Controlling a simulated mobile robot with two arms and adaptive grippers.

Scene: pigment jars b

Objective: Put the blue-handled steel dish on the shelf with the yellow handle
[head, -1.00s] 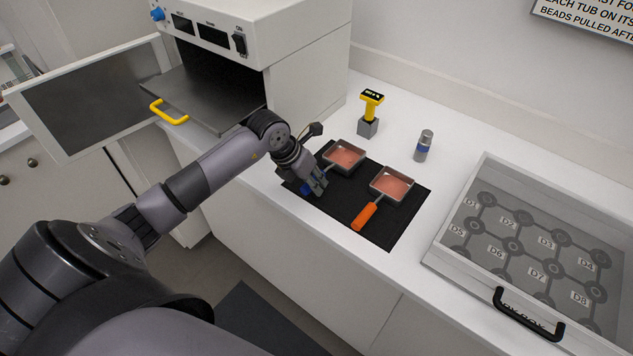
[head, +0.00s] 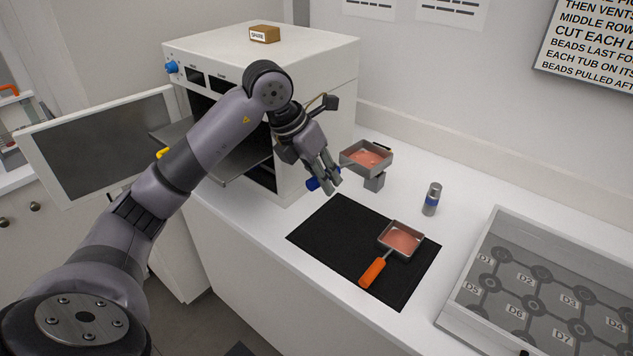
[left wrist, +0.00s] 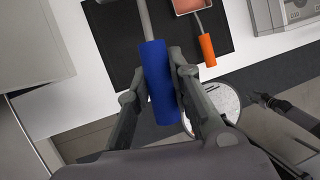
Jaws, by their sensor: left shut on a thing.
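The blue-handled steel dish (head: 366,157), with pink contents, is in the air above the counter, roughly level. My left gripper (head: 327,180) is shut on its blue handle. In the left wrist view the blue handle (left wrist: 160,85) lies between the fingers, and the pan itself is out of the picture. The grey shelf (head: 240,162) is pulled out of the white oven, to the left of the gripper. My left arm hides part of the shelf and most of its yellow handle (head: 162,153). A dark part at the right of the left wrist view may be my right gripper (left wrist: 268,101).
An orange-handled dish (head: 402,239) with pink contents is on the black mat (head: 330,232). A grey-blue canister (head: 432,199) stands behind it. A clear-lidded tray (head: 490,237) is at the right. The oven door (head: 100,150) is open. The held dish partly hides a grey block (head: 374,183).

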